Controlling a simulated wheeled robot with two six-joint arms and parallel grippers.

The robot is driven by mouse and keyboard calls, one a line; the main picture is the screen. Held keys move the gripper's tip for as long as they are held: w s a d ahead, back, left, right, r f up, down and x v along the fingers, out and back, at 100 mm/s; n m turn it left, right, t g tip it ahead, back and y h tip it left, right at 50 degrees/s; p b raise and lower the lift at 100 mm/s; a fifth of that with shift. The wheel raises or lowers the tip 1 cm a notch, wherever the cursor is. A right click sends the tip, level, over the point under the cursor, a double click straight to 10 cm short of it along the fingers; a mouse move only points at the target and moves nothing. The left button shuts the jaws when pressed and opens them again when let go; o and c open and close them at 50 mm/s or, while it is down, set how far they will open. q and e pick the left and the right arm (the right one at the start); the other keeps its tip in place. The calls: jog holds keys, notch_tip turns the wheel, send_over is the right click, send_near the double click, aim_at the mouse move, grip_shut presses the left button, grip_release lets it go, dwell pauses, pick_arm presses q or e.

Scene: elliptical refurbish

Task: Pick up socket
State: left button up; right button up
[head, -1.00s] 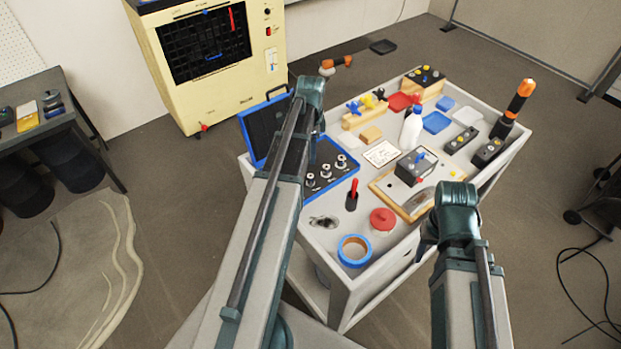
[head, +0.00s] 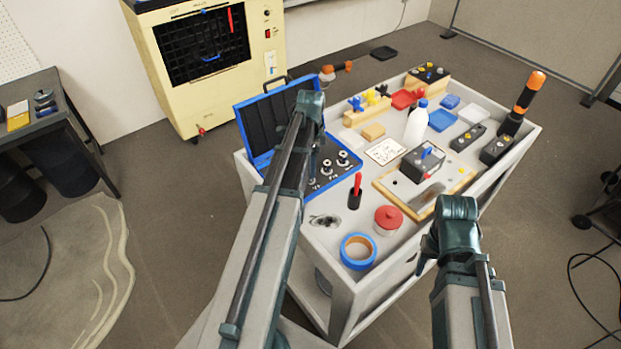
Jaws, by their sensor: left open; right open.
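Several silver sockets (head: 343,156) stand in the dark insert of an open blue case (head: 350,182) on the cart's left side. My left arm crosses in front of the case and hides part of it and maybe more sockets. My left gripper (head: 312,108) is at the arm's end over the case; its fingers are mostly hidden, and I see nothing held. My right gripper (head: 428,250) is open and points down by the cart's near right edge, with nothing seen in it.
The grey cart (head: 338,258) also holds blue tape (head: 345,251), a red-lidded jar (head: 388,219), a red-handled tool (head: 356,188), a white bottle (head: 416,124), and a wooden board (head: 388,187) with a black box (head: 421,165). A yellow machine (head: 165,70) stands behind.

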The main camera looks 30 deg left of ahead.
pick_arm(q)
notch_tip(320, 180, down, 5)
jog(key=b, duration=0.4)
jog(key=shift+w+a, duration=0.1)
jog(key=shift+r, duration=0.1)
grip_shut()
dwell(1.1)
